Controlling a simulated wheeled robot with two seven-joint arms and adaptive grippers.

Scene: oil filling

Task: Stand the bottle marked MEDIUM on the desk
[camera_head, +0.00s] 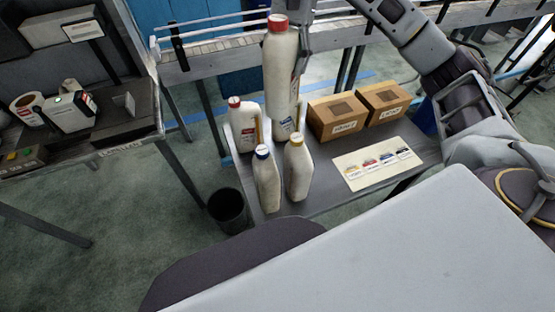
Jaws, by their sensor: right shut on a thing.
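My right gripper (301,42), at the end of the arm from the right, is shut on a white bottle with a red cap (280,78). That bottle is upright above the back left part of the desk (325,198). On the desk stand a red-capped white bottle (242,128), a blue-capped one (267,182) and a yellow-capped one (299,172). Another white body with a label shows directly below the held bottle, partly hidden. The labels are too small to read, so I cannot tell which bottle is marked MEDIUM. My left gripper is not in view.
Two cardboard boxes (337,116) stand at the desk's back right. A card with coloured pictures (379,164) lies before them. A dark bin (227,208) is on the floor at the left. A conveyor (215,47) runs behind the desk. Bare desk shows in front of the card.

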